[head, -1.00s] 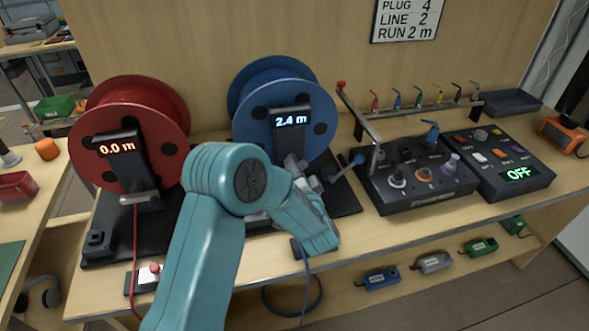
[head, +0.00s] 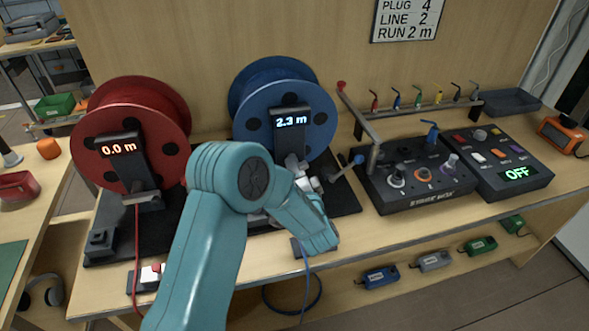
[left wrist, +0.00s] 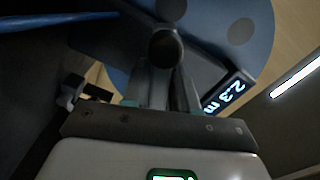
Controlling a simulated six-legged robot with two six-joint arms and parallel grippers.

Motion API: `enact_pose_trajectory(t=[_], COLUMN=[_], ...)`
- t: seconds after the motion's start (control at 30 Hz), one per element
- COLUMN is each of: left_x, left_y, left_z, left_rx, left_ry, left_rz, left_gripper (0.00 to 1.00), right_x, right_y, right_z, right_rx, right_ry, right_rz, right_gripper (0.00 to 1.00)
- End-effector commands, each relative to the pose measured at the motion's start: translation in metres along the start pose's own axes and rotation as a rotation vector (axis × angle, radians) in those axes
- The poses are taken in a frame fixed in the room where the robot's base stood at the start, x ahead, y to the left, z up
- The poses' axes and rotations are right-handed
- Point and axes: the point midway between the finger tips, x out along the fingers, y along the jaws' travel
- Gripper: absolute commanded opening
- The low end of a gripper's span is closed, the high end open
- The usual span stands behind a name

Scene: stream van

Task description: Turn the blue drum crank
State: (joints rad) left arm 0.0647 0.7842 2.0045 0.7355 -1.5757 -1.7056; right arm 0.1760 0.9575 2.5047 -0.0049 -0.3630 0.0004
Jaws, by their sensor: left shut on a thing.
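The blue drum (head: 272,92) stands on a dark base on the bench, and its display (head: 290,121) reads 2.3 m. My left gripper (head: 306,181) is low in front of the drum, and my arm hides most of the crank in the head view. In the left wrist view, my left gripper (left wrist: 167,88) is shut on the dark round-ended crank handle (left wrist: 166,44). The blue drum face (left wrist: 215,25) and the display (left wrist: 226,91) show behind it. My right gripper is in neither view.
A red drum (head: 118,112) reading 0.0 m stands left. Blue cable (head: 306,262) hangs over the bench's front edge.

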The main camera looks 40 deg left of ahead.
Motion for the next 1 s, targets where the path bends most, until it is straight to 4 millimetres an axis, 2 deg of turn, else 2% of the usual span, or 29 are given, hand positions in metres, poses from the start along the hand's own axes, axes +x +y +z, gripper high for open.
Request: enact_pose_trajectory(t=[1.0], left_x=[0.0], left_y=[-0.0008], left_z=[-0.0001], left_rx=[0.128], left_ry=[0.0], left_rz=[0.001], left_gripper=[0.0], right_x=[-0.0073], right_y=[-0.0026], right_z=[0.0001], right_rx=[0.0], right_ry=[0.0], right_rz=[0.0], right_gripper=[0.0])
